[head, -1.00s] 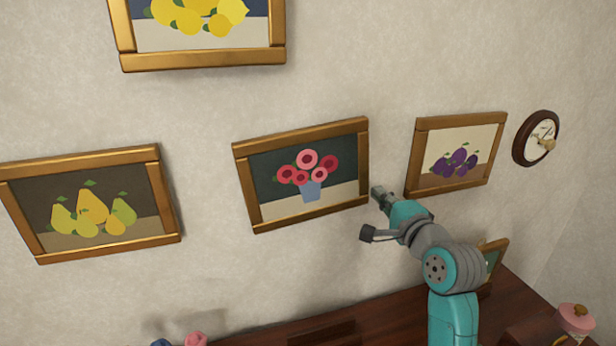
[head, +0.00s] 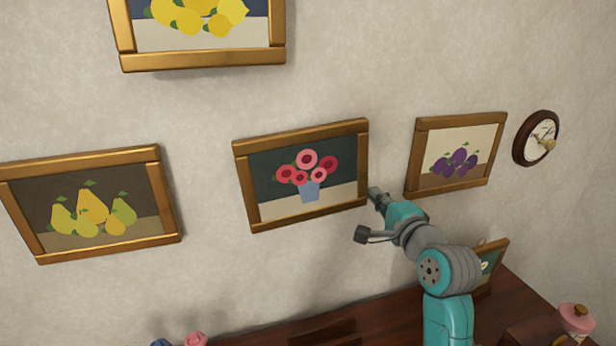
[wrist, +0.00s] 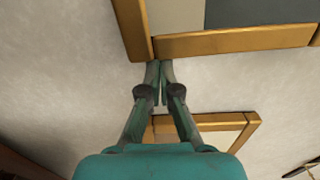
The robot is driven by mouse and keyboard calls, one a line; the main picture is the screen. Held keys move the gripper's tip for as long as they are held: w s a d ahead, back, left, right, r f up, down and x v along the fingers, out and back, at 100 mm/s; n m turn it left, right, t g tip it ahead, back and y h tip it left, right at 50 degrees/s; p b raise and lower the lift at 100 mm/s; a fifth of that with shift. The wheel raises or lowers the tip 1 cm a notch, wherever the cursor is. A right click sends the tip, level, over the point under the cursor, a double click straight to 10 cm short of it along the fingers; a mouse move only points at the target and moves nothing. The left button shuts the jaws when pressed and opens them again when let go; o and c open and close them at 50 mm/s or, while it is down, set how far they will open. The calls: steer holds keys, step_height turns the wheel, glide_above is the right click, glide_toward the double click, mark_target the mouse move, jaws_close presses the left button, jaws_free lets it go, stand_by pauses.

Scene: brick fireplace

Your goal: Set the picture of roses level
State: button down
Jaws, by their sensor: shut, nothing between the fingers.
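The picture of roses (head: 300,138), pink and red flowers in a blue vase in a gold-brown frame, hangs mid-wall in the head view. Its top edge rises to the right more steeply than those of its neighbours. My gripper (head: 374,192) is at the lower part of its right side, close to the lower right corner. In the wrist view my gripper (wrist: 160,66) has its fingertips together with nothing between them, right at the outer corner of the roses frame (wrist: 215,44). I cannot tell whether they touch it.
The plum picture (head: 461,119) hangs just right of my gripper, with a round clock (head: 536,138) beyond it. The pear picture (head: 155,155) hangs left and the lemon picture (head: 205,60) above. Below is a dark wooden shelf (head: 390,305) with a small frame (head: 494,262).

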steer(key=shift+s+a, duration=0.15)
steer(key=shift+a, duration=0.4)
stand_by(0.5)
steer(key=shift+d, duration=0.15)
steer(key=shift+w+d, duration=0.3)
steer(key=shift+d, duration=0.55)
steer(key=v, duration=0.8)
stand_by(0.3)
